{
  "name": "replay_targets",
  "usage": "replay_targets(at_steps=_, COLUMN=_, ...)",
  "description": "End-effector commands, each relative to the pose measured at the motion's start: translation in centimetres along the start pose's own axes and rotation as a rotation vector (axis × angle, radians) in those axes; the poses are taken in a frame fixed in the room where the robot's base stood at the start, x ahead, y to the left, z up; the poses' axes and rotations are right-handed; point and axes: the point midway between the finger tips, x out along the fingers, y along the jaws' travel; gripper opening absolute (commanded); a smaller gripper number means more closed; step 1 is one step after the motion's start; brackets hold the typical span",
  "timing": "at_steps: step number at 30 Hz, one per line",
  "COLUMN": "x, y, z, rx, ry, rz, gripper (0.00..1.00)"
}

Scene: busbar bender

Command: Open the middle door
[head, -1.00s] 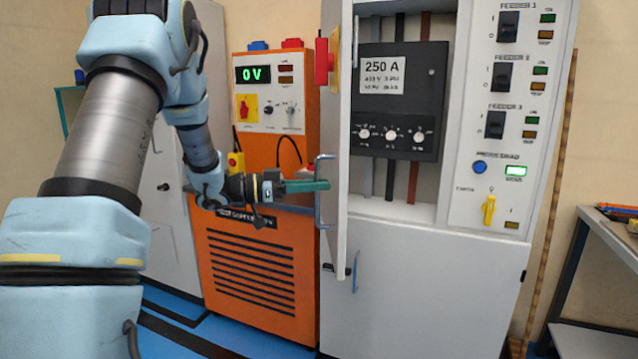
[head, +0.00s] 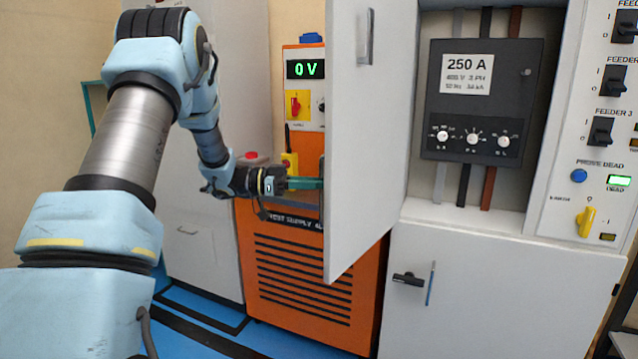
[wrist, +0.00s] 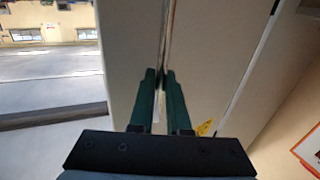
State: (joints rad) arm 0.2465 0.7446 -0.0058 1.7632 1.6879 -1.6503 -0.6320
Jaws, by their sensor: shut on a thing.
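The middle door (head: 362,150) of the grey cabinet stands swung open in the head view, its inner face towards me. Its hinge side is by the breaker compartment and its free edge is to the left. My gripper (head: 318,183) is at that free edge, with its green fingers reaching to the far, outer side of the door. In the wrist view, the fingers (wrist: 163,78) are closed on a thin upright metal handle (wrist: 168,40) in front of the pale door panel. The handle is mostly hidden behind the door in the head view.
The open compartment holds a dark 250 A breaker (head: 482,100). A closed lower door (head: 470,300) with a black latch is below it. An orange test supply unit (head: 300,290) reading 0 V stands behind the open door. Blue floor (head: 205,325) shows at lower left.

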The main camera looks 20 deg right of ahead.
Motion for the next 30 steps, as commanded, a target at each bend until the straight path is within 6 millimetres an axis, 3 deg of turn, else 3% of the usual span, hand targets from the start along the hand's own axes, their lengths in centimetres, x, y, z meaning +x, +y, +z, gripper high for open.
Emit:
replay_targets(at_steps=16, x=0.42, y=-0.31, z=-0.29, rx=0.006, ry=0.004, rz=0.026, gripper=0.0)
replay_targets(at_steps=17, x=0.43, y=-0.31, z=-0.29, rx=0.006, ry=0.004, rz=0.026, gripper=0.16)
replay_targets(at_steps=24, x=0.31, y=-0.24, z=-0.18, rx=0.004, ry=0.003, rz=0.027, gripper=0.43)
replay_targets(at_steps=30, x=0.23, y=-0.19, z=-0.11, rx=0.002, ry=0.002, rz=0.027, gripper=0.45)
